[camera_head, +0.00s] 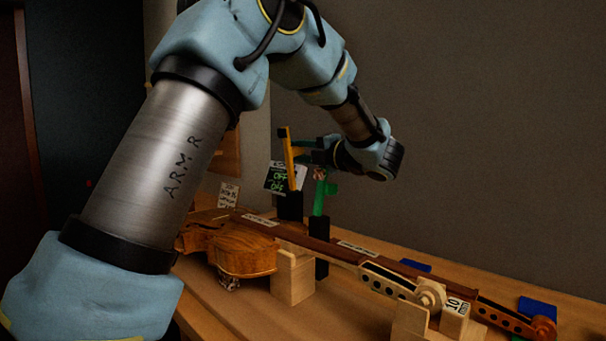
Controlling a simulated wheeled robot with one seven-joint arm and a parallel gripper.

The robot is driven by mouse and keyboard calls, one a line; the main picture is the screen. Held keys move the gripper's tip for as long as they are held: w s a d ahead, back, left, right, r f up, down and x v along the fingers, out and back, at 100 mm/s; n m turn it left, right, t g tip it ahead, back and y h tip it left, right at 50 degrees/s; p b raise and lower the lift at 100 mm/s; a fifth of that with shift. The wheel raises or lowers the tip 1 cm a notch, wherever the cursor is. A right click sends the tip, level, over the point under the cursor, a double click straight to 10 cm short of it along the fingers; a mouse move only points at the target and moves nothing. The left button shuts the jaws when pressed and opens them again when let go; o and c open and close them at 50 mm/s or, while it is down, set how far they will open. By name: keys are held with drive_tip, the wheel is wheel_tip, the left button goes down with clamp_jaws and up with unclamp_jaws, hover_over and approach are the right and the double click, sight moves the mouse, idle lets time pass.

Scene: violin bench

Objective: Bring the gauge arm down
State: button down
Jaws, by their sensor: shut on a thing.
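The gauge arm appears to be the upright yellow bar (290,162) with a black tip, standing on a black block behind the violins. It leans slightly left at the top. My gripper (303,151) reaches in from the right at the bar's upper half. Its dark fingers are shut on the bar; the exact contact is small and dark. A green post (319,198) on a black base stands just right of the bar.
My arm hides the bench's left part. Space above the bench at right is clear.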

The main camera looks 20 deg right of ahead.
drive_tip(key=b, duration=0.1)
drive_tip(key=a+n+b, duration=0.1)
drive_tip(key=shift+s+f+b, duration=0.25)
drive_tip(key=shift+s+b, duration=0.05)
drive_tip(key=shift+b, duration=0.1)
drive_tip(key=shift+s+a+r+n+b, duration=0.1)
drive_tip(key=shift+r+n+b, duration=0.05)
drive_tip(key=shift+n+b, duration=0.4)
drive_tip(key=shift+r, duration=0.1)
drive_tip(key=c, duration=0.6)
unclamp_jaws()
drive_tip(key=shift+c, duration=0.2)
drive_tip(key=shift+s, duration=0.1)
drive_tip(key=b+v, duration=0.1)
drive_tip(key=v, duration=0.9)
drive_tip(key=shift+s+b, duration=0.25)
drive_tip(key=shift+b, duration=0.05)
